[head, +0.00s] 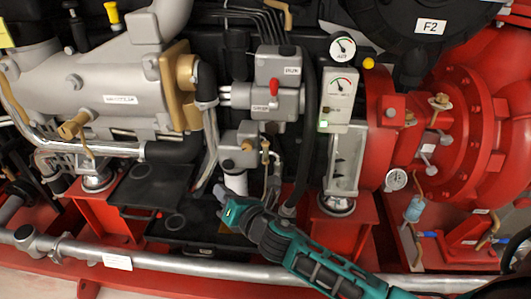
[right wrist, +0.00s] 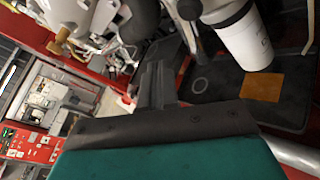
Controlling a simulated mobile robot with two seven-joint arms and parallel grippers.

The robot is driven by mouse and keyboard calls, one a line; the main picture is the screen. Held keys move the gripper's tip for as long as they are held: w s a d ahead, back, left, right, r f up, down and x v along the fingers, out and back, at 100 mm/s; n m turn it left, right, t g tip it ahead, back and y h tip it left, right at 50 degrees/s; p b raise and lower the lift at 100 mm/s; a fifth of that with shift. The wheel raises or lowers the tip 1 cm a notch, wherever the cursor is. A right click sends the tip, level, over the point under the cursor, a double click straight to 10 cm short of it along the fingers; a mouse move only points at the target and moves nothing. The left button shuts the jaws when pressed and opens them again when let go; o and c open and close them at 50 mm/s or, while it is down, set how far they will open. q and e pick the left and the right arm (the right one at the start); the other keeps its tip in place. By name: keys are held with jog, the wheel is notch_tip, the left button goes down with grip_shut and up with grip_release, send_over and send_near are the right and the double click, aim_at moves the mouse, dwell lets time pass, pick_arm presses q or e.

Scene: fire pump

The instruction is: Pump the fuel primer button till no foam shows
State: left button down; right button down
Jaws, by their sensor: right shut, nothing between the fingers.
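My right gripper (head: 220,193) is shut and empty, low in front of the engine. Its tips are just left of the white filter canister (head: 236,183), apart from it as far as I can tell. I cannot tell for sure which part is the primer button, and no foam can be made out. In the right wrist view the shut fingers (right wrist: 157,80) point toward the engine, with the white canister (right wrist: 242,35) to their right. My left gripper is not in view.
A black tray (head: 160,185) lies below the filter; an orange square (right wrist: 262,87) shows on it in the right wrist view. A silver pipe (head: 180,265) runs across the front.

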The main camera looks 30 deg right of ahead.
aim_at(228, 164)
pick_arm(q)
jog(key=b, duration=0.1)
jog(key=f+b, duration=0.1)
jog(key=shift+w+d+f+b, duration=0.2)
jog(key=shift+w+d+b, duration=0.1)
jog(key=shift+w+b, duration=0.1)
pick_arm(e)
jog(key=s+m+t, duration=0.1)
jog(key=s+a+m+t, duration=0.1)
jog(key=m, duration=0.1)
jog(key=s+a+m+t, duration=0.1)
jog(key=t, duration=0.1)
jog(key=shift+s+a+f, duration=0.1)
jog(key=shift+f, duration=0.15)
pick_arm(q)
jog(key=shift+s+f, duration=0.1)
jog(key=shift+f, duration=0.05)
